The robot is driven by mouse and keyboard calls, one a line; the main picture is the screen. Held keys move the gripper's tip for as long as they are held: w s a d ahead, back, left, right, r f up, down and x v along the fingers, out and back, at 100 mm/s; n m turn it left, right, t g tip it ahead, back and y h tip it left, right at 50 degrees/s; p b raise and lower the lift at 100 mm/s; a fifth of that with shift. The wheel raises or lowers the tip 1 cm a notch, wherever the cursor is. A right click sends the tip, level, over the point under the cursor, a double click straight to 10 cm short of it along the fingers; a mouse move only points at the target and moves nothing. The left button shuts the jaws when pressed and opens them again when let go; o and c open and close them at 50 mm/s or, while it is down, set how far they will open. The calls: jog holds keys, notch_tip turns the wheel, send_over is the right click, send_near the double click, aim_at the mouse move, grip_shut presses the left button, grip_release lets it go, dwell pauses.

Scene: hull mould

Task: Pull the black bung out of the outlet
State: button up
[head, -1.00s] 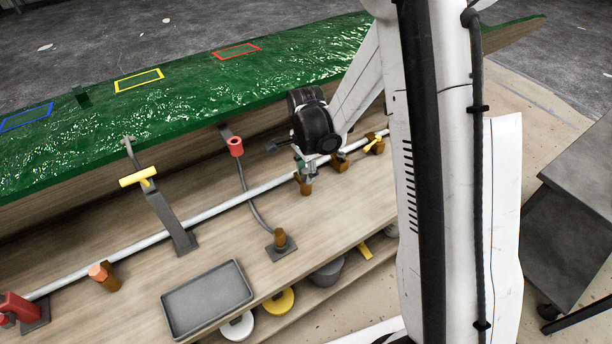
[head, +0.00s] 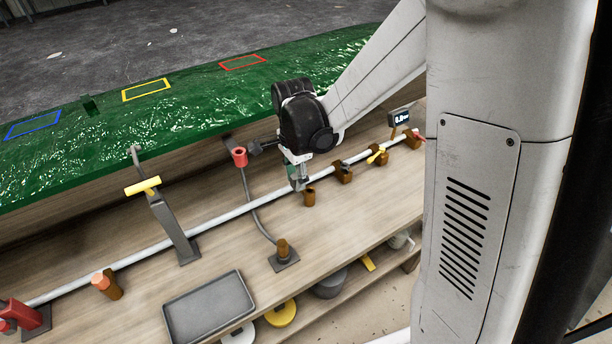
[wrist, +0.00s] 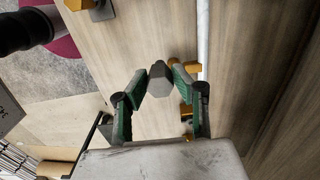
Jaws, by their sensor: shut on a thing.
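My gripper (head: 297,183) is just above and to the left of a short brown upright outlet (head: 309,197) on the bench, whose dark open top shows. In the wrist view my gripper (wrist: 160,78) has its green-padded fingers closed on a dark grey, faceted bung (wrist: 159,84). The bung looks clear of the outlet. In the head view the bung is mostly hidden by the fingers.
A white pipe (head: 225,215) runs along the bench, with a yellow-handled valve (head: 377,155) and a small display (head: 400,118) to the right. A red-topped hose end (head: 239,157) stands left of my gripper. An empty grey tray (head: 210,308) lies in front.

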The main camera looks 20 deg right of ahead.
jog(key=s+a+r+p, duration=0.1)
jog(key=s+a+r, duration=0.2)
jog(key=r, duration=0.3)
jog(key=shift+a+r+p, duration=0.15)
jog(key=shift+a+p, duration=0.25)
jog(key=shift+a, duration=0.25)
jog(key=shift+s, duration=0.2)
